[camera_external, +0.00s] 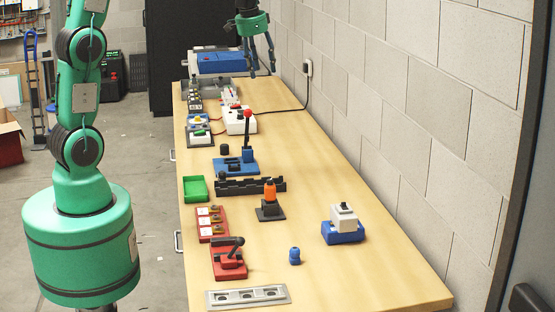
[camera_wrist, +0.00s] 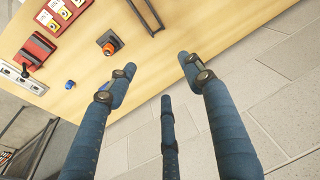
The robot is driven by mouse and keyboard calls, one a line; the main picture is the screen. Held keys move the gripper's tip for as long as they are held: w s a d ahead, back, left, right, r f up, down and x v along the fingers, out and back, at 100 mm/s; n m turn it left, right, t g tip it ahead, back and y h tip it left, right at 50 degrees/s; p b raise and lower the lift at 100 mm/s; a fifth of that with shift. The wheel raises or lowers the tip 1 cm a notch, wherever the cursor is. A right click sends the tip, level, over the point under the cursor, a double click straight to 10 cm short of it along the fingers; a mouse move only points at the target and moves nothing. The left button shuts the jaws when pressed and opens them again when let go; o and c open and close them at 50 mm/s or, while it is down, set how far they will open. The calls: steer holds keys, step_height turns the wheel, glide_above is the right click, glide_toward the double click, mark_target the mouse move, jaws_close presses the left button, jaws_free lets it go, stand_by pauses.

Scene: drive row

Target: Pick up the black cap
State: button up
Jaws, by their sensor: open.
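A small black cylinder, which looks like the black cap (camera_external: 224,149), stands on the wooden table just behind the blue fixture (camera_external: 234,167). It does not show in the wrist view. My gripper (camera_external: 262,66) is high at the far end of the table, well behind and above the cap. Its fingers are spread and empty, and they also show in the wrist view (camera_wrist: 158,76) over the table edge.
The wooden table (camera_external: 305,215) runs beside a block wall. A lever with a red ball (camera_external: 248,119) stands up near the cap. A black rail (camera_external: 251,186), an orange knob (camera_external: 270,192) and a green tray (camera_external: 195,189) are nearer.

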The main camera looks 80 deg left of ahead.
steer(key=w+a+f+p, duration=0.15)
steer(key=a+f, duration=0.35)
steer(key=a, duration=0.6)
steer(key=n+g+h+p, duration=0.1)
steer(key=n+g+p, duration=0.1)
glide_above(224, 145)
step_height(224, 145, down, 25)
steer(key=shift+w+a+r, duration=0.1)
steer(key=shift+w+a, duration=0.05)
steer(key=shift+w, duration=0.1)
step_height(224, 145, down, 9)
steer(key=shift+r, duration=0.2)
steer(key=shift+f, duration=0.15)
steer(key=shift+s+f, duration=0.15)
steer(key=shift+f, duration=1.1)
steer(key=shift+s+f, duration=0.1)
steer(key=shift+f, duration=1.1)
